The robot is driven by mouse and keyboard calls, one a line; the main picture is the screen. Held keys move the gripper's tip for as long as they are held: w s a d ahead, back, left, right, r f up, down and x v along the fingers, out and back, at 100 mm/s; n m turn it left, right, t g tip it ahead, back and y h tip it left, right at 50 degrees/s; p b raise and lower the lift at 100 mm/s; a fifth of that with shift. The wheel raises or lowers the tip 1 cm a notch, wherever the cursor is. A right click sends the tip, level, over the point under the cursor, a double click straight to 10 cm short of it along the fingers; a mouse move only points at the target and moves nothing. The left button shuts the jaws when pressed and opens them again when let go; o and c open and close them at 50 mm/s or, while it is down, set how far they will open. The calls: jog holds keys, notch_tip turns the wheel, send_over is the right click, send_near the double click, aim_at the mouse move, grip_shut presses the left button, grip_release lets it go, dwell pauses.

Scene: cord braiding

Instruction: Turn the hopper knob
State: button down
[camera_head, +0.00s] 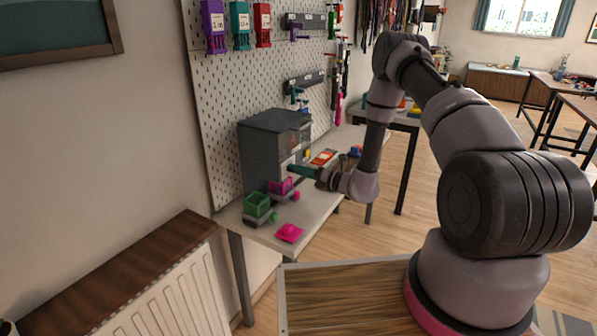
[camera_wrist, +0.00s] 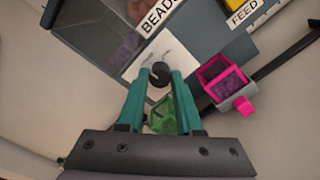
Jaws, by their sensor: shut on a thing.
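The hopper (camera_head: 270,150) is a dark grey box with clear windows on the table against the pegboard. In the wrist view its front (camera_wrist: 120,35) carries a label reading "BEAD". A black round knob (camera_wrist: 159,72) sits on a white plate of the hopper, between my teal fingertips. My gripper (camera_wrist: 160,82) is shut on the knob. In the head view my gripper (camera_head: 296,170) reaches the hopper's front from the right; the knob is hidden there.
A green bin (camera_head: 257,205) and a pink bin (camera_head: 281,187) stand before the hopper. A pink piece (camera_head: 289,232) lies near the table's front edge. An orange-and-white item (camera_head: 324,157) lies beyond my gripper. A pegboard (camera_head: 225,110) with hanging tools rises behind.

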jog(key=shift+m, duration=0.5)
jog(key=c, duration=0.6)
grip_release()
jog(key=shift+s+d, duration=0.1)
jog(key=v, duration=1)
jog(key=shift+s+d, duration=0.2)
jog(key=shift+d, duration=0.05)
